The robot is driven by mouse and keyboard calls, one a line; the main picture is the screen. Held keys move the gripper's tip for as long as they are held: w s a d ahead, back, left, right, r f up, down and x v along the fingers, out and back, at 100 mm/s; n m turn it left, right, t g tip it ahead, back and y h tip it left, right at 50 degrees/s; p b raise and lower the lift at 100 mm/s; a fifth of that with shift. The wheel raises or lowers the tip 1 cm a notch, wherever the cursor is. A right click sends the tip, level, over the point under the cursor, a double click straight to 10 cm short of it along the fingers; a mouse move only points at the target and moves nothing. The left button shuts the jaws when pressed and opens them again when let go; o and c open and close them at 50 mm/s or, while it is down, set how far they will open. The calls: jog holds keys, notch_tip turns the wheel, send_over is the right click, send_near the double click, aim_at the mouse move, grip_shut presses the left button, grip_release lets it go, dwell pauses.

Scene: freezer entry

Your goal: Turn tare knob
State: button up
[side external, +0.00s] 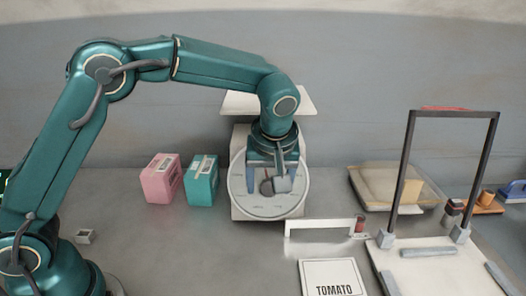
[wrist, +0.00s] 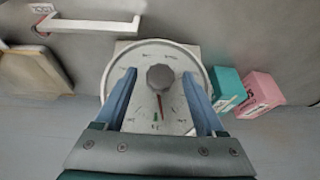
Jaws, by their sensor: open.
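The tare knob (side external: 266,187) is a dark grey round knob at the centre of the white dial (side external: 262,209) on the front of a scale. In the wrist view the knob (wrist: 160,77) shows clearly, with a red needle and a small green mark on the dial face (wrist: 172,53). My gripper (side external: 274,182) is open in front of the dial. In the wrist view the blue fingers of my gripper (wrist: 159,74) stand on either side of the knob, with a visible gap at each side. I cannot tell how deep the fingertips reach along the knob.
A pink box (side external: 161,179) and a teal box (side external: 201,181) stand left of the scale. A white handle-shaped bar (side external: 320,226) and a TOMATO card (side external: 332,279) lie to the right front. A dark upright frame (side external: 404,170) stands farther right, near a padded tray (side external: 367,188).

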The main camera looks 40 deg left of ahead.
grip_shut()
jog(key=shift+w, duration=0.1)
jog(key=shift+w+d+f+m+g+y, duration=0.1)
jog(key=shift+d+m+g+y, duration=0.1)
jog(key=shift+m+g+y, duration=0.95)
jog(key=shift+m+y, duration=0.55)
jog(key=shift+y, duration=0.2)
grip_release()
jog(key=shift+g, duration=0.25)
jog(key=shift+n+h, duration=0.5)
